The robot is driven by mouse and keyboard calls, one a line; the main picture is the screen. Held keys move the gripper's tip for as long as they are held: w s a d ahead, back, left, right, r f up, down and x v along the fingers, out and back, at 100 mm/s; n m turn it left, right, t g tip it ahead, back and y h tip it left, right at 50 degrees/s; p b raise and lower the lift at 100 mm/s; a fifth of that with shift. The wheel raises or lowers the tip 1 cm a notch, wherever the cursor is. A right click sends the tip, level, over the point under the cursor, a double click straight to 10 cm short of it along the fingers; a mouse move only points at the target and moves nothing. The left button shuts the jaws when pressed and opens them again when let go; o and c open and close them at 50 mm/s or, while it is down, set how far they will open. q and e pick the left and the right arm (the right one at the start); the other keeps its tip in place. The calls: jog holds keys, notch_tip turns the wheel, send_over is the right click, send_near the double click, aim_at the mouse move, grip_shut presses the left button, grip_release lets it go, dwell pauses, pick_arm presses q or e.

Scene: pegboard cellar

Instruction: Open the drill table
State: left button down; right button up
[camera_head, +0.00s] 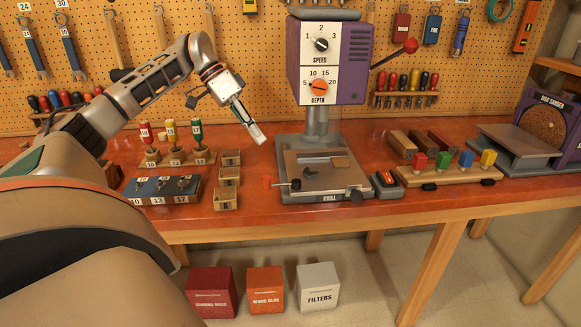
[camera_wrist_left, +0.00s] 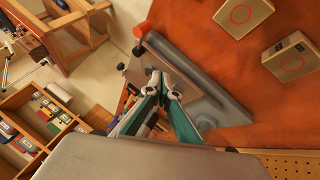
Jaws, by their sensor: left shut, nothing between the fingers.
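The drill press stands at the back middle of the red-brown bench. Its grey drill table (camera_head: 318,184) has a flat plate, an orange-tipped handle (camera_head: 268,183) at the left and a dark knob at the front right. My left gripper (camera_head: 257,134) is shut and empty, above and to the left of the table, apart from it. In the left wrist view the shut fingers (camera_wrist_left: 167,92) appear in front of the grey drill table (camera_wrist_left: 213,103), with its orange handle end (camera_wrist_left: 141,30) beyond. My right gripper is not in view.
Small wooden boxes (camera_head: 228,177) stand just left of the drill table, beside a blue bit block (camera_head: 160,190). A red-buttoned switch box (camera_head: 386,185) and a rack of coloured blocks (camera_head: 448,177) are to the right. The purple drill head (camera_head: 357,62) hangs above the table.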

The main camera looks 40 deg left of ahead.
pick_arm(q)
jog(key=b+x, duration=0.1)
jog(key=x, duration=0.7)
jog(key=shift+s+f, duration=0.1)
jog(key=shift+f, duration=0.15)
jog(key=shift+s+d+f+b, duration=0.1)
jog(key=shift+s+d+b, duration=0.05)
jog(key=shift+d, duration=0.95)
jog(key=shift+s+d+f+b, duration=0.15)
jog(key=shift+d, duration=0.95)
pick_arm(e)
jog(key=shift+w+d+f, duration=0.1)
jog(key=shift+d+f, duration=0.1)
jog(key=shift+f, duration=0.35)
